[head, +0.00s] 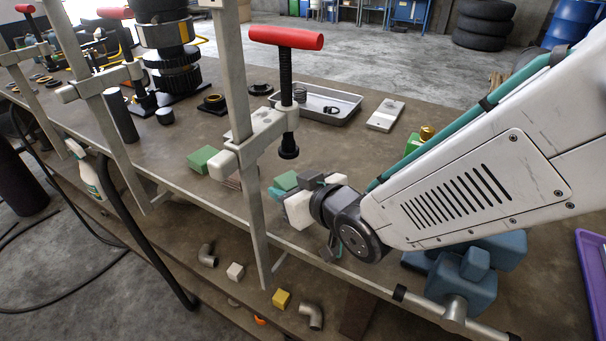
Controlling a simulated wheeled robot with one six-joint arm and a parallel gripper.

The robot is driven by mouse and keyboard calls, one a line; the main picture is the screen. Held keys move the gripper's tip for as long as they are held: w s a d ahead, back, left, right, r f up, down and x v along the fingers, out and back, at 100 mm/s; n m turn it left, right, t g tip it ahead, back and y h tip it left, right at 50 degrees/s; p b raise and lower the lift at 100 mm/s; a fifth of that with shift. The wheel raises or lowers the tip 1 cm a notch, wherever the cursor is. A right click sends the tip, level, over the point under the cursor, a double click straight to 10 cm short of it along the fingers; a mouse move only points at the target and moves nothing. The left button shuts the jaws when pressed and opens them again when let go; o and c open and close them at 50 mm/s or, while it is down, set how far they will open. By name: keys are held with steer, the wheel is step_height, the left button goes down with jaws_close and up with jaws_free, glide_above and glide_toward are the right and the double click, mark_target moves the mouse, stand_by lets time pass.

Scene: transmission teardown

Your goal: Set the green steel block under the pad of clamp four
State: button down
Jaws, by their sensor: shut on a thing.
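The nearest clamp (262,135) stands at the table's front edge, with a red handle and a dark screw. Its round black pad (288,151) hangs above the table; I cannot read a number on it. My gripper (297,184) is at the table edge, right of the clamp bar and below the pad in the picture. It is shut on a green block (285,180), which is partly hidden by the fingers. A second green block (202,158) lies on the table left of the clamp bar.
A grey tray (338,104) and a pale plate (385,115) lie further back. Two more red-handled clamps (115,13) stand left along the edge. A lower shelf holds pipe elbows and small blocks (281,299).

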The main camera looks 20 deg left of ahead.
steer(key=shift+f, duration=0.5)
steer(key=c, duration=0.8)
jaws_free()
steer(key=shift+s+d+f, duration=0.1)
steer(key=shift+s+f, duration=0.05)
steer(key=shift+f, duration=0.05)
steer(key=shift+r, duration=0.1)
steer(key=v, duration=0.3)
steer(key=r+v, duration=0.1)
steer(key=v, duration=0.2)
steer(key=shift+d+r, duration=0.1)
steer(key=shift+r, duration=0.05)
steer(key=shift+s+d+r, duration=0.15)
steer(key=shift+s+d, duration=0.05)
steer(key=shift+d, duration=0.25)
